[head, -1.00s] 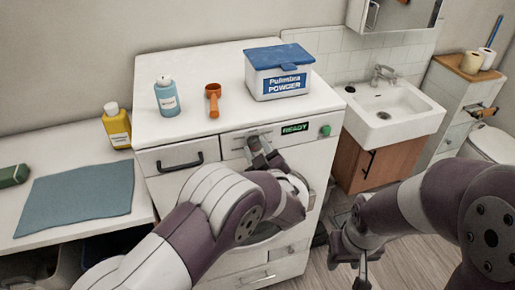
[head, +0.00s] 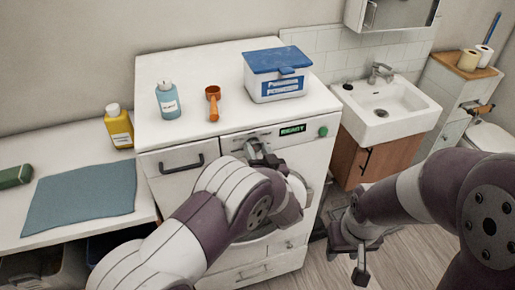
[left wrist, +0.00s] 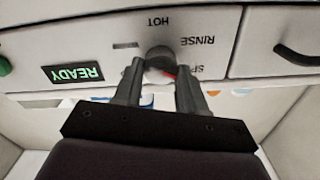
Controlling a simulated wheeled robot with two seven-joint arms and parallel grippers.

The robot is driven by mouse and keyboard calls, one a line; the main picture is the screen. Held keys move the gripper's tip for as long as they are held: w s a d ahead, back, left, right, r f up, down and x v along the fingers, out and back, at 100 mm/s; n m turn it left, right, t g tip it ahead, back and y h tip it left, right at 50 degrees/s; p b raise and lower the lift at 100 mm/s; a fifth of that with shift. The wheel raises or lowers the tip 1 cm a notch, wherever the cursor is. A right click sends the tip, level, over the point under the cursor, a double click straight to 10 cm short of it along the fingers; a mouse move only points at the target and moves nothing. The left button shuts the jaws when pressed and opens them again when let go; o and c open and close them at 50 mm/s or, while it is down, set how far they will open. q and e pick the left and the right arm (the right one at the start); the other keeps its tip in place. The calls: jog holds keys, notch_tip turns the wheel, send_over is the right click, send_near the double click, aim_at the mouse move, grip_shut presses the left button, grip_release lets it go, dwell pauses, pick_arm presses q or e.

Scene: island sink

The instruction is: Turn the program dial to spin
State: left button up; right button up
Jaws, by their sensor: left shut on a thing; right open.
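The program dial (left wrist: 160,58) is a dark grey round knob on the washing machine's white front panel. In the left wrist view the panel appears upside down, with HOT, RINSE and a partly hidden label starting "SP" around the dial. A red pointer mark on the dial points toward the "SP" label (left wrist: 196,69). My left gripper (left wrist: 159,75) is shut on the dial, one finger on each side. In the head view my left gripper (head: 260,150) is at the panel and mostly hides the dial. My right gripper (head: 347,262) is open and empty, low in front of the sink cabinet.
The green READY display (head: 293,129) and a green button (head: 323,132) are right of the dial. A drawer handle (head: 181,165) is left of the panel.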

pick_arm(q)
jog(key=shift+m, duration=0.5)
jog(key=o, duration=1.1)
jog(key=shift+f, duration=0.1)
jog(key=shift+c, duration=0.2)
jog(key=shift+w, duration=0.15)
jog(key=shift+s, duration=0.25)
jog(key=p+v, duration=0.3)
jog(key=v, duration=0.9)
